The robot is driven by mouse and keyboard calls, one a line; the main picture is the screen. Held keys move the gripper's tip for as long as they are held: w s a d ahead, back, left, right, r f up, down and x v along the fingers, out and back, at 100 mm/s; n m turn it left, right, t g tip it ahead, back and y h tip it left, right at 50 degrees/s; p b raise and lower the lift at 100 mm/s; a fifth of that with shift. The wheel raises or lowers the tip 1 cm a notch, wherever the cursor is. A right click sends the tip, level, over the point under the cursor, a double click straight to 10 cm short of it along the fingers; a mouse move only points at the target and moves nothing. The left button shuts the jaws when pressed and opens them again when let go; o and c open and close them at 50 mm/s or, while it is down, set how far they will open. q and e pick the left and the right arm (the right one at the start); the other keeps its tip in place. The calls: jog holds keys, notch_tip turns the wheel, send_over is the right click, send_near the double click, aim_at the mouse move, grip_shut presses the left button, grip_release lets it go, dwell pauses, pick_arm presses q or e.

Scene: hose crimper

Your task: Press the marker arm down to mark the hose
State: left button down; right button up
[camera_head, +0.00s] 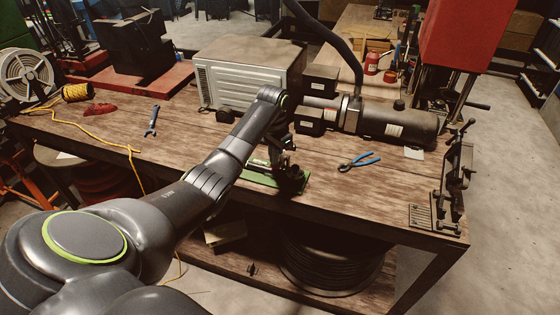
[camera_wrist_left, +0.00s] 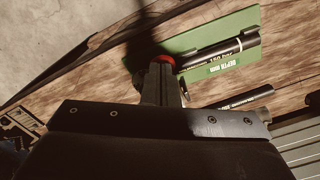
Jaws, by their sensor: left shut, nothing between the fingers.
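My left gripper (camera_head: 287,172) reaches down over the green marking plate (camera_head: 247,178) near the front of the bench. In the left wrist view its fingers (camera_wrist_left: 163,70) are shut with nothing between them. A red part (camera_wrist_left: 165,59), perhaps the knob of the marker arm, shows right at the fingertips; I cannot tell whether they touch it. The rest of the marker arm is hidden behind the gripper. A black hose (camera_wrist_left: 219,54) with white print lies along the green plate, above a green depth label (camera_wrist_left: 223,66). My right gripper is not in view.
Blue-handled pliers (camera_head: 359,161) lie right of the plate, and a wrench (camera_head: 152,120) lies to the left. A dark cylindrical machine (camera_head: 398,125) and a pale box (camera_head: 247,70) stand behind. A clamp stand (camera_head: 455,180) is at the right edge.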

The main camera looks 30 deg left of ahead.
aim_at(274, 168)
pick_arm(q)
jog(key=shift+f, duration=0.15)
jog(key=shift+f+b, duration=0.95)
jog(key=shift+f, duration=1.5)
notch_tip(274, 168, up, 3)
jog(key=p, duration=0.3)
jog(key=shift+r, duration=0.25)
notch_tip(274, 168, up, 10)
jog(key=shift+f, duration=0.2)
